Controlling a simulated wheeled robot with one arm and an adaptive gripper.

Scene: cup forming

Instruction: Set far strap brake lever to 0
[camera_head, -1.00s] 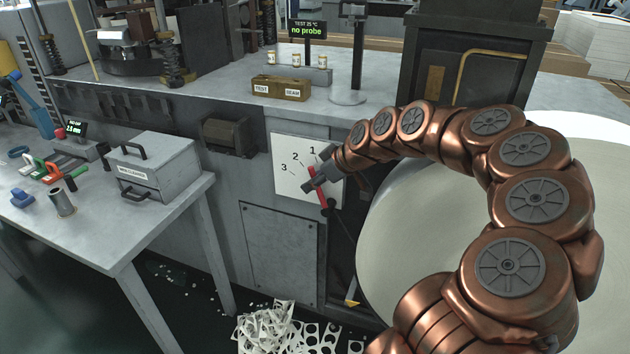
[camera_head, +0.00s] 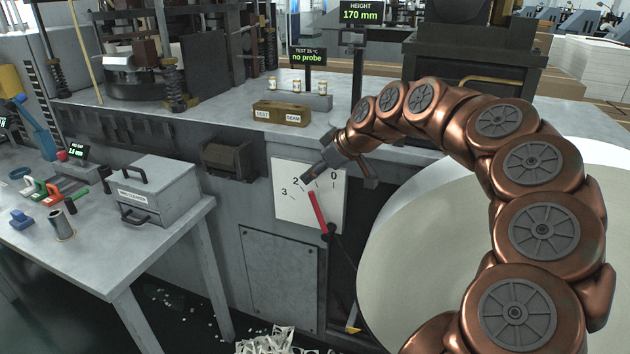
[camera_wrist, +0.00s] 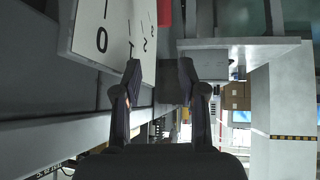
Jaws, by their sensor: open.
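The strap brake lever has a red handle (camera_head: 318,210) on a dark pivot, in front of a white number plate (camera_head: 290,212) in the head view. It tilts up and left, seemingly between 1 and 2; the 1 is hidden behind my gripper. My gripper (camera_head: 342,177) is open and empty in front of the plate's upper right, one finger just above the handle's top end. In the wrist view my fingers (camera_wrist: 160,78) are spread, the plate (camera_wrist: 85,40) is at upper left, and a red piece of the handle (camera_wrist: 164,12) shows at the top edge. I cannot tell whether a finger touches it.
A large pale round drum (camera_head: 430,250) stands right of the plate, close under my arm. A dark handle box (camera_head: 229,160) is on the machine front, left of the plate. A grey table (camera_head: 80,245) with a lidded box (camera_head: 165,190) stands at left.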

